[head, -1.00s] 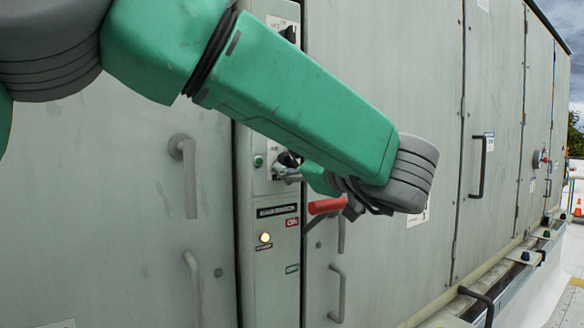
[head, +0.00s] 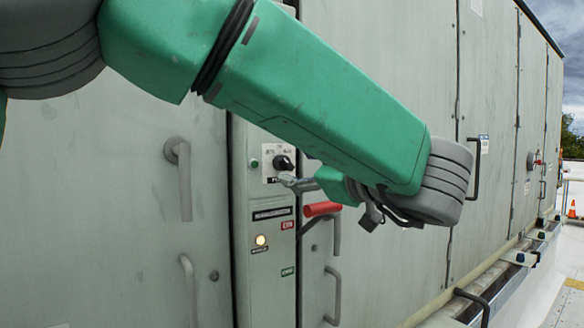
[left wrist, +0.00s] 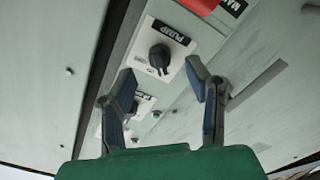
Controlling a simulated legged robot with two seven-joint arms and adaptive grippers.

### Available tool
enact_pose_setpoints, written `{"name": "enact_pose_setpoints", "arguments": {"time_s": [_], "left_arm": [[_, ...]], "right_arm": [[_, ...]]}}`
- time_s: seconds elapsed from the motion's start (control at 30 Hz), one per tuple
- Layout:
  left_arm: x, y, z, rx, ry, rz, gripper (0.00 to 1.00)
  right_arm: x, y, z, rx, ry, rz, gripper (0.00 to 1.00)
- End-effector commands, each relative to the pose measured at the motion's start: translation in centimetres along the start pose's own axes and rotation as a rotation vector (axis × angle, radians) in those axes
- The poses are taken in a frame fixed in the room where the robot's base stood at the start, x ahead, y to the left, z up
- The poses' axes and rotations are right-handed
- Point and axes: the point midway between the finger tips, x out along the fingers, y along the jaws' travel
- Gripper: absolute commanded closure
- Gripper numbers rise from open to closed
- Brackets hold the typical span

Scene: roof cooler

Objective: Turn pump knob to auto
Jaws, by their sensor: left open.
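The pump knob (head: 284,162) is black and sits on a white label plate (head: 269,150) on the narrow grey panel. Its small position words are too blurred to read. In the left wrist view the knob (left wrist: 160,58) shows beside an upside-down PUMP label (left wrist: 170,32). My left gripper (head: 298,183) is just below and right of the knob in the head view. In the left wrist view my left gripper (left wrist: 160,78) is open and empty, its fingertips apart on either side of the knob's line and not visibly touching it. My right gripper is out of view.
A red lever handle (head: 322,209) is close below my left gripper. The panel also has a lit yellow lamp (head: 261,240) and a green button (head: 254,163). Grey door handles (head: 184,180) stick out on both sides. A second knob plate (left wrist: 144,104) shows in the wrist view.

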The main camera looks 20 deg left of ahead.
Motion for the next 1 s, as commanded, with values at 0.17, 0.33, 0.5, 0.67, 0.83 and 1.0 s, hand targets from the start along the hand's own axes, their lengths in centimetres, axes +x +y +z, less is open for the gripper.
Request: {"name": "enact_pose_setpoints", "arguments": {"time_s": [0.17, 0.33, 0.5, 0.67, 0.83, 1.0], "left_arm": [[-4.2, 0.1, 0.1, 0.001, 0.0, 0.005, 0.56], [-6.8, 0.1, 0.2, 0.002, 0.0, 0.003, 0.56], [-8.0, 0.0, 0.2, 0.002, -0.002, 0.0, 0.56], [-8.1, -0.1, 0.2, 0.001, -0.002, -0.001, 0.56], [-8.1, -0.1, 0.2, 0.002, -0.002, 0.0, 0.56], [-8.3, 0.0, 0.2, 0.003, -0.001, 0.001, 0.56]], "right_arm": [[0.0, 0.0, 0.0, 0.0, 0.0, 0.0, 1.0], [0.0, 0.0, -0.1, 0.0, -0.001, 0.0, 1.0], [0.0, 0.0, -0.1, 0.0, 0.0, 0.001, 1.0], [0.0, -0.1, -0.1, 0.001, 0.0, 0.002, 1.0], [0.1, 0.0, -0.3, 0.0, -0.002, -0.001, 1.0], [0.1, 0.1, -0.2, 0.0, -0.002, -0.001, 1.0]]}}
